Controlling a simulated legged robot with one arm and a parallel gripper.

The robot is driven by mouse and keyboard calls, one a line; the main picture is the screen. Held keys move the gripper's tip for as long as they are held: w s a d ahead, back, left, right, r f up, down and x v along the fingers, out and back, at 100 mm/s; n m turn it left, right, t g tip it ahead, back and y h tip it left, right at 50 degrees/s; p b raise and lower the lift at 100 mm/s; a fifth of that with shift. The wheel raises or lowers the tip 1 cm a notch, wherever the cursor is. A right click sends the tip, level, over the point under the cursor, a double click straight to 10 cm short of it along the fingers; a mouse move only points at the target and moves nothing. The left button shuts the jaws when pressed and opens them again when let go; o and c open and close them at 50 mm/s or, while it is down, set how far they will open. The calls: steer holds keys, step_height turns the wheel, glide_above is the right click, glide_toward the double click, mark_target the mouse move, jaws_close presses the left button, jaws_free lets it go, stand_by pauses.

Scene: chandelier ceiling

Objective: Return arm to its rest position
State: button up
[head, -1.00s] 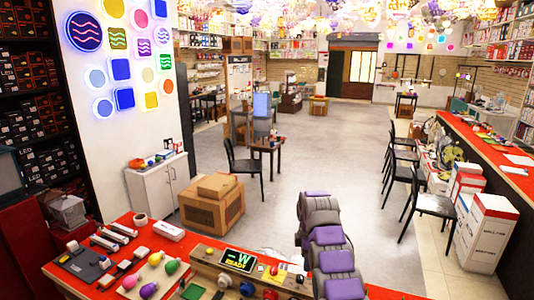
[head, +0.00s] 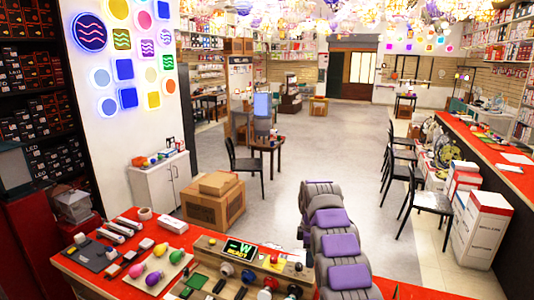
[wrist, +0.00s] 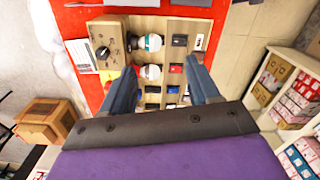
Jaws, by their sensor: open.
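My arm, grey with purple pads, reaches up and forward over the front red counter in the head view; its gripper end is not clear there. In the wrist view my gripper (wrist: 160,85) is open, with its two blue-grey fingers spread and nothing between them. Below the fingers lies a wooden board (wrist: 165,60) with bulbs, sockets and small switches on the red counter. The gripper looks apart from the board, above it.
The red counter (head: 90,262) holds a tester with a green display (head: 240,249), colored bulbs (head: 153,277) and small parts. Cardboard boxes (head: 213,207) stand beyond it. Black chairs (head: 425,205) line the right counter. The middle floor (head: 330,140) is clear.

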steer(key=s+d+r+m+b, duration=0.15)
steer(key=s+r+m, duration=0.3)
steer(key=s, duration=0.85)
steer(key=s+r+m+b, duration=0.3)
steer(key=s+r+m, duration=0.15)
steer(key=s, duration=0.75)
steer(key=s+f+m+b, duration=0.1)
steer(key=s+f+m, duration=0.1)
steer(key=s, duration=0.8)
steer(key=s+a+f+m+g+b, duration=0.1)
steer(key=s+f, duration=0.3)
steer(key=s, duration=0.6)
steer(key=s+a+f+m+b, duration=0.1)
steer(key=s+f+m+b, duration=0.1)
steer(key=s, duration=0.8)
steer(key=shift+s+f+m+g, duration=0.3)
steer(key=shift+f+m, duration=0.5)
steer(key=shift+m, duration=0.3)
